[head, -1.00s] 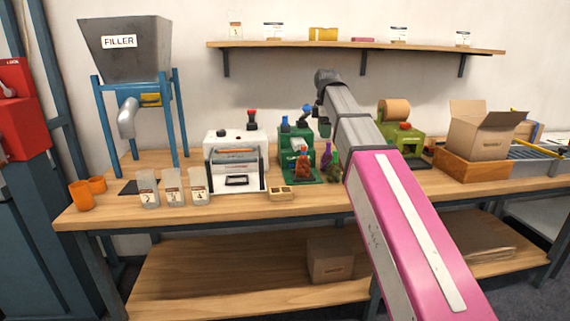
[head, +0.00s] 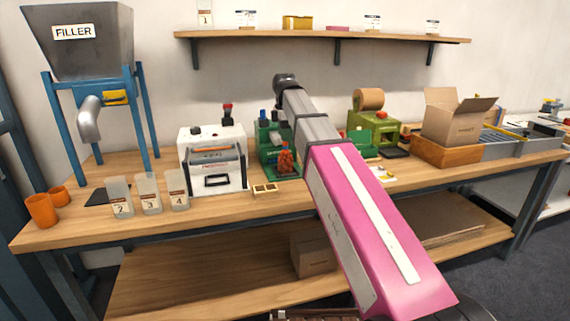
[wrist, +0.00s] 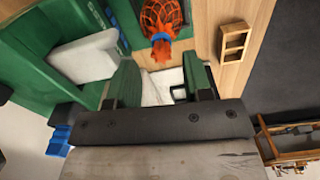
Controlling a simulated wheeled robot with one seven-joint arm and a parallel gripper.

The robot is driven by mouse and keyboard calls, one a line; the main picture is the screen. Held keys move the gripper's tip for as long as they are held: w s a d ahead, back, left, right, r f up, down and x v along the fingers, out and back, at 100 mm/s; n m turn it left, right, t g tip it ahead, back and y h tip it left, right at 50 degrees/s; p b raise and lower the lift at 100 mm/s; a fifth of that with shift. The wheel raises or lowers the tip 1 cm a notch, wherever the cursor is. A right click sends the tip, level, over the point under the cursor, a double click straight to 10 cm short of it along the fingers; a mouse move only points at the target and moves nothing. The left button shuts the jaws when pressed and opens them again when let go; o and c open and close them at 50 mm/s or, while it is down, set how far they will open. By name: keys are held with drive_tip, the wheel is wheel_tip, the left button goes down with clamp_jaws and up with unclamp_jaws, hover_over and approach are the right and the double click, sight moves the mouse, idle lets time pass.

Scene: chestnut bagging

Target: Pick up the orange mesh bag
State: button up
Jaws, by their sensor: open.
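The orange mesh bag (head: 286,162) stands at the front of a green machine (head: 268,142) on the workbench, right of a white machine. In the wrist view the mesh bag (wrist: 161,16) is at the top centre, its gathered orange end pointing down toward my gripper (wrist: 160,73). My gripper is open, its two dark green fingers spread apart. The bag lies beyond the fingertips, not between them. A white surface shows between the fingers. In the head view my pink and grey arm reaches across the bench, and I cannot make out the gripper there.
A small wooden divided tray (head: 265,190) lies in front of the green machine. The white machine (head: 212,160) and several numbered clear cups (head: 149,193) stand left. A green tape machine (head: 374,128) and a cardboard box (head: 456,118) stand right. A shelf (head: 320,38) hangs above.

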sight(285, 150)
drive_tip(key=shift+f, duration=2.35)
clamp_jaws()
drive_tip(key=shift+r, duration=0.15)
